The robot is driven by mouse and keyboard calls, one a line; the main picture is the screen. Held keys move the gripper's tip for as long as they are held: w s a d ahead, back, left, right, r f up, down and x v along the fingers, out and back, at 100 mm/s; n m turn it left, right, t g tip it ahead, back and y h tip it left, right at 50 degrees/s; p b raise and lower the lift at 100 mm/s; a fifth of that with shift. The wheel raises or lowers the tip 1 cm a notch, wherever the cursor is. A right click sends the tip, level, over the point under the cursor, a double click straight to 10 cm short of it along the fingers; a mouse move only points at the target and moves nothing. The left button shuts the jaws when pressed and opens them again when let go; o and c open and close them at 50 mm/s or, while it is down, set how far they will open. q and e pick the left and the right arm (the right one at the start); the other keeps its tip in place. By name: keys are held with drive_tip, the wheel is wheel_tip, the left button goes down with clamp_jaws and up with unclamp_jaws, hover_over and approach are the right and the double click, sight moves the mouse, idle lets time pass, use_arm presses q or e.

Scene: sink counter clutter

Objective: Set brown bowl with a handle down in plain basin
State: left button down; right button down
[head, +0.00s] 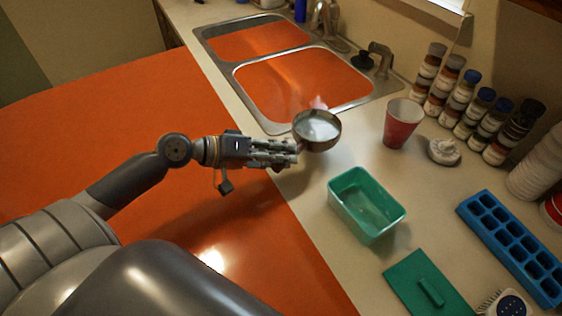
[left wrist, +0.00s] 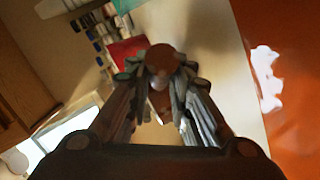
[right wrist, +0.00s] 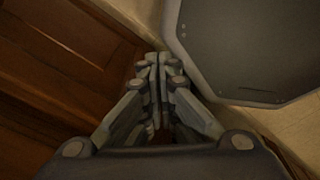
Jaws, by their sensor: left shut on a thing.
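The brown bowl with a handle (head: 317,131) is a round metallic bowl at the sink's front corner. My left gripper (head: 293,152) is shut on its handle side, and the bowl is held beyond the fingertips, opening up. In the left wrist view a brown rounded part of it (left wrist: 163,61) shows between the fingers. The double sink has a larger basin (head: 295,85) and a smaller basin (head: 258,43), both orange inside. The bowl is outside both, near the larger one's front edge. My right gripper (right wrist: 158,75) looks shut and empty in the right wrist view.
A red cup (head: 402,124), white lump (head: 443,151), several spice jars (head: 470,93) and a blue ice tray (head: 510,245) occupy the counter.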

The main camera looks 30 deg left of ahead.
use_arm(q)
wheel_tip(320, 180, down, 3)
drive_tip(key=shift+r, duration=0.1)
use_arm(e)
drive_tip(key=shift+s+a+r, duration=0.15)
drive_tip(key=shift+s+a, duration=0.1)
drive_tip(key=shift+s, duration=0.4)
drive_tip(key=shift+w+a, duration=0.1)
use_arm(q)
drive_tip(key=shift+f, duration=0.2)
drive_tip(key=c, duration=1.4)
unclamp_jaws()
drive_tip(key=shift+s+f, duration=0.1)
drive_tip(key=shift+c, duration=0.2)
use_arm(e)
drive_tip(key=shift+w, duration=0.15)
use_arm(q)
drive_tip(key=b+v, duration=0.1)
drive_tip(key=v, duration=1.1)
drive_tip(key=shift+r, duration=0.25)
use_arm(e)
drive_tip(key=shift+d+f, duration=0.25)
drive_tip(key=shift+f, duration=0.65)
